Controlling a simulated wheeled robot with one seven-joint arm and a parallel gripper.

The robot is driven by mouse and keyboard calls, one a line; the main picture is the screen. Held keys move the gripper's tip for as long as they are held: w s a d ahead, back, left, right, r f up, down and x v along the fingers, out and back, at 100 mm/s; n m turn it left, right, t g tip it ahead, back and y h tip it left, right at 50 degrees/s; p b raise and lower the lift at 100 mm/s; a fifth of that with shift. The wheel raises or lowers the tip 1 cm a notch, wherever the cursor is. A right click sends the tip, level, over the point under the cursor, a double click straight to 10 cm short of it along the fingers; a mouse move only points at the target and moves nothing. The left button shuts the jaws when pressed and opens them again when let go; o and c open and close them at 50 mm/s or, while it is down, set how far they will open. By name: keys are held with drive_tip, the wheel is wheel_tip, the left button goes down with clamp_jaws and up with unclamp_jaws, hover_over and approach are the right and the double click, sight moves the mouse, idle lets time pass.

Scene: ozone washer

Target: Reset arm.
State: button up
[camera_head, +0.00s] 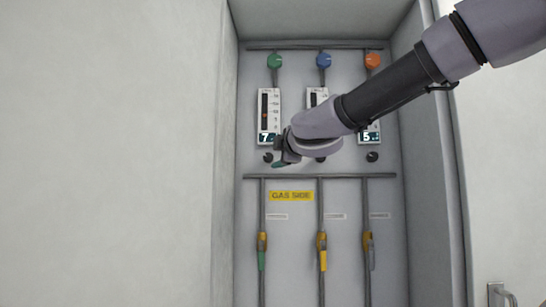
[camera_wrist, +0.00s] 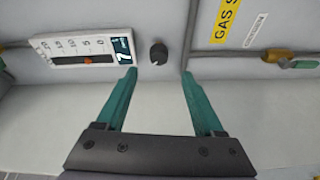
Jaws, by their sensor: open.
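My gripper (camera_wrist: 158,72) is open and empty in the wrist view, with its two teal fingers apart. A small black knob (camera_wrist: 158,53) shows just beyond the fingertips, between them, and is not gripped. In the head view my gripper (camera_head: 280,163) is at the left gauge's lower end, close to that gauge's black knob (camera_head: 268,157). My arm reaches in from the upper right and covers much of the middle gauge and part of the right one. The left gauge (camera_head: 269,112) reads 7 on its display.
The panel sits in a recess with side walls. Green (camera_head: 275,61), blue (camera_head: 323,60) and orange (camera_head: 372,60) knobs are above. Below are pipes, a yellow "GAS SIDE" label (camera_head: 291,196) and green (camera_head: 262,250), yellow (camera_head: 322,250) and grey (camera_head: 369,250) valve handles.

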drive_tip(key=shift+s+d, duration=0.2)
drive_tip(key=shift+s, duration=0.4)
drive_tip(key=s+d+f+m+g+h, duration=0.2)
drive_tip(key=d+f+m+g+h, duration=0.15)
drive_tip(key=d+f+m, duration=0.6)
drive_tip(key=s+d+f+m+g+h, duration=0.25)
drive_tip(key=d+m+h, duration=0.3)
drive_tip(key=d, duration=0.95)
drive_tip(key=s+f+m+g+y, duration=0.4)
drive_tip(key=s+f+m, duration=0.5)
drive_tip(key=s, duration=0.3)
drive_tip(key=shift+s+a+f+m+y, duration=0.25)
drive_tip(key=shift+a+f+y, duration=0.2)
drive_tip(key=shift+f+y, duration=0.4)
